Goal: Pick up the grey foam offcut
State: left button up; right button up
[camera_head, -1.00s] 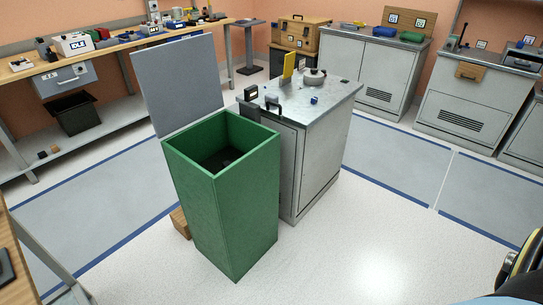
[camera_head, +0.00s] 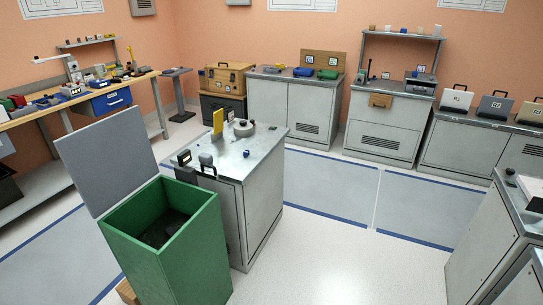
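I cannot pick out the grey foam offcut for certain in the head view. A small dark grey piece (camera_head: 171,229) lies inside the open green bin (camera_head: 165,268), and I cannot tell whether it is foam. The bin's floor is in shadow and partly hidden by its front walls. Neither of my grippers is in view.
A grey lid panel (camera_head: 108,160) stands up behind the bin. A metal cabinet (camera_head: 262,205) stands close at the bin's right, with a yellow plate (camera_head: 218,122) on top. Benches line the walls. Open floor (camera_head: 345,255) lies right of the cabinet; more cabinets (camera_head: 490,235) stand at far right.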

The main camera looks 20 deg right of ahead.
aim_at(205, 158)
jog(key=z, duration=0.95)
jog(key=i, duration=2.6)
jog(key=u, duration=3)
